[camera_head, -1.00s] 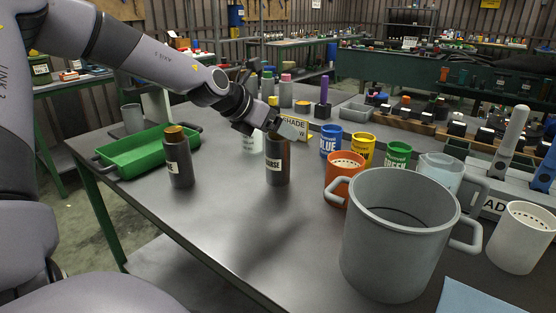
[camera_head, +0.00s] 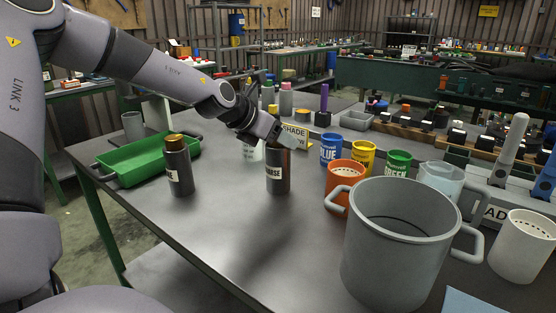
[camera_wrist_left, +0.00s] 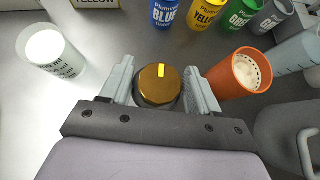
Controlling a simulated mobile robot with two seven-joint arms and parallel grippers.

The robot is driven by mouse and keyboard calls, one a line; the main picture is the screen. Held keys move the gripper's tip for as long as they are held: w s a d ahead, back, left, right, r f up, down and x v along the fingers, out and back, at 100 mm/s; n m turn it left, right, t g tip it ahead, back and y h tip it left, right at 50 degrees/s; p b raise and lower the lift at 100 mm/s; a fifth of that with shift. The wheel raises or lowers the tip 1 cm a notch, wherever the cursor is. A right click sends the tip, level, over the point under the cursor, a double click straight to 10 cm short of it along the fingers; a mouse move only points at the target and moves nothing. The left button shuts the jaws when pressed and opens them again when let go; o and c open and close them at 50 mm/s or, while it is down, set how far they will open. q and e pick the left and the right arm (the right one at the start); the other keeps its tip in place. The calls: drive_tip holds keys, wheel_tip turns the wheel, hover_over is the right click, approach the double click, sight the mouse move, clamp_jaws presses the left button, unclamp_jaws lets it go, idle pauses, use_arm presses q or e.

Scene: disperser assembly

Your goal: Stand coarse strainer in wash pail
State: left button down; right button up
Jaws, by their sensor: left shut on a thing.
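The coarse strainer (camera_head: 277,178) is a dark cylinder with a white label ending in "ARSE", upright on the grey table in the head view. My left gripper (camera_head: 280,136) is shut on its upper end. In the left wrist view, the strainer's gold cap (camera_wrist_left: 158,84) sits between the two fingers of the left gripper (camera_wrist_left: 159,88). The wash pail (camera_head: 385,255) is a large grey open pail with two side handles, standing at the front right, apart from the strainer. My right gripper is not in view.
A similar dark cylinder (camera_head: 178,170) stands left, beside a green tray (camera_head: 135,163). An orange cup (camera_head: 341,178) stands between strainer and pail, with blue (camera_head: 331,146), yellow (camera_head: 362,152) and green (camera_head: 398,163) cans behind. A white perforated cup (camera_head: 521,250) stands right of the pail.

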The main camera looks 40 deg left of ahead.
use_arm(q)
drive_tip(key=shift+r, duration=0.25)
